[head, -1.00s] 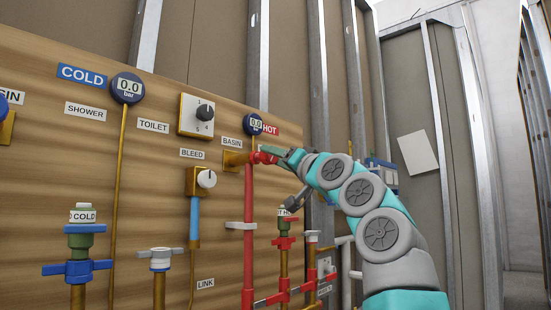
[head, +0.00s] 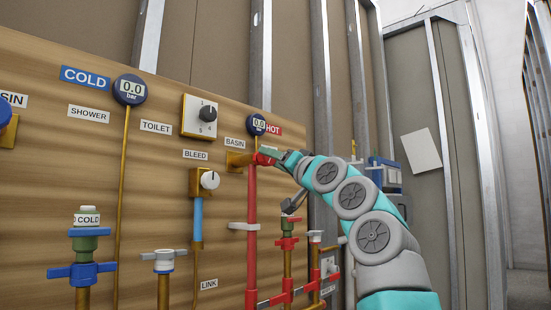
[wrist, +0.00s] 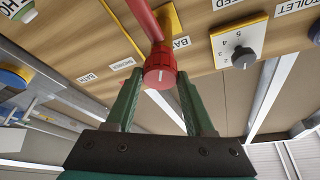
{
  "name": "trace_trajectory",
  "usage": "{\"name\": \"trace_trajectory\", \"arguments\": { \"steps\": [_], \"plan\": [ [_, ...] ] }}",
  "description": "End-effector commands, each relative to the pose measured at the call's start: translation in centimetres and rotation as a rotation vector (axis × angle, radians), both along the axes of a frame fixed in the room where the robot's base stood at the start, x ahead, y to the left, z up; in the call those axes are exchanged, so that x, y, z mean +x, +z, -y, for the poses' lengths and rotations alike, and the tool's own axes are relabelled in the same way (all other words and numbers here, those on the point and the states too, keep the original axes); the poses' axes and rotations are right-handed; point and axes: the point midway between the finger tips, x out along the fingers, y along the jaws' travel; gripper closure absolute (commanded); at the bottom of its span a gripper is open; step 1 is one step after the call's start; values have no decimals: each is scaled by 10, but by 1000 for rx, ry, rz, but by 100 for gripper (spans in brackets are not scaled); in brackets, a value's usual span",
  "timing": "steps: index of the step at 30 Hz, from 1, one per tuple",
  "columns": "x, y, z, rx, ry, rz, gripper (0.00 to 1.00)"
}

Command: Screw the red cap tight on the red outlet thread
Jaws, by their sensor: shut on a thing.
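The red cap (wrist: 160,72) is round with a ribbed side and a white mark on its face. It sits at the end of the red outlet pipe (wrist: 143,18), beside a yellow bracket. My gripper (wrist: 159,76) has its two green fingers on either side of the cap and is shut on it. In the head view, my gripper (head: 281,158) reaches in from the right to the top of the red pipe (head: 252,225), under the HOT gauge. The cap (head: 266,154) is partly covered there. The thread is hidden, so I cannot tell how far the cap sits on it.
The HOT gauge (head: 257,124) reads 0.0 just above my gripper. A white bleed knob (head: 209,180) and a dial box (head: 200,115) are to the left. Red valves (head: 287,243) stand close below my arm. A metal stud (head: 322,80) rises behind. Free room lies to the right.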

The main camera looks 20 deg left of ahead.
Motion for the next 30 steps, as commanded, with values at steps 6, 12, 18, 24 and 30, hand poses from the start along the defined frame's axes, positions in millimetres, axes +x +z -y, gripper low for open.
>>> {"name": "trace_trajectory", "arguments": {
  "steps": [6,12,18,24,30],
  "plan": [
    [2,1,-5,0,0,0,100],
    [1,0,-4,0,0,0,24],
    [1,0,-4,0,0,0,12],
    [1,-1,-3,0,1,1,12],
    [-9,-10,10,2,2,4,12]
  ]
}}
